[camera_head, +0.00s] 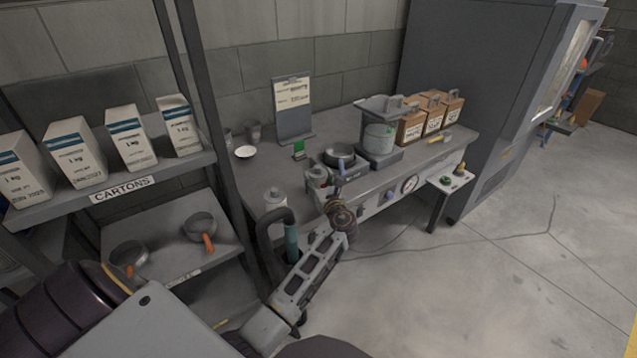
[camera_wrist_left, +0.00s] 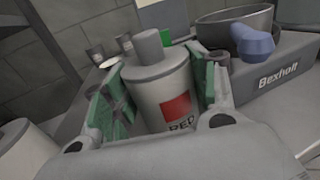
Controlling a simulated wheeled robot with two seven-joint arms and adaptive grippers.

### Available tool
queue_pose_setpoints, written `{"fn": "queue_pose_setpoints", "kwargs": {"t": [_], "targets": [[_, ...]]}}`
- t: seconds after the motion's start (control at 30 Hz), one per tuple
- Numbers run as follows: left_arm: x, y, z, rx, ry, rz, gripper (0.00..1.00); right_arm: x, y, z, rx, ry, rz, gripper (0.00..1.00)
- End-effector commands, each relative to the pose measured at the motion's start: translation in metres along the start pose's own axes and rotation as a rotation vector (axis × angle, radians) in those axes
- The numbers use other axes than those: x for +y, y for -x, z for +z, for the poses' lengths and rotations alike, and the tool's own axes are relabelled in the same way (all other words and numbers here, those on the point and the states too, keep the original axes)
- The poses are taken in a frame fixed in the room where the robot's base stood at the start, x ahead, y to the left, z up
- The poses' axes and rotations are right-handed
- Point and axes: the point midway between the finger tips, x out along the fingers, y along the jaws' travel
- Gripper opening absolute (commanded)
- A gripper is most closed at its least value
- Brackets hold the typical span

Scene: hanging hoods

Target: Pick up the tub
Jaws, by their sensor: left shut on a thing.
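A white tub with a grey cap and a red label reading "RED" (camera_wrist_left: 162,96) stands upright between the green-padded fingers of my left gripper (camera_wrist_left: 165,100) in the left wrist view. The fingers are shut on its sides. In the head view the same tub (camera_head: 316,174) is at the front of the workbench, partly hidden by my left gripper (camera_head: 322,182). I cannot tell whether its base touches the bench. A similar white tub (camera_head: 274,198) stands apart to the left. My right gripper is not in view.
A dark pan on a grey Bexholt scale (camera_head: 352,172) is close right of the held tub. A hopper machine (camera_head: 380,135) and brown boxes (camera_head: 412,128) stand further right. A clipboard stand (camera_head: 293,108) is behind. Shelves with cartons (camera_head: 75,148) are left.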

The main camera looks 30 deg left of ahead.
Motion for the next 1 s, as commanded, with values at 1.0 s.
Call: {"fn": "queue_pose_setpoints", "kwargs": {"t": [1.0], "targets": [[0.000, 0.000, 0.092, -0.002, 0.000, 0.000, 0.43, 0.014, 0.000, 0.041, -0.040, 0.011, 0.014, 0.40]]}}
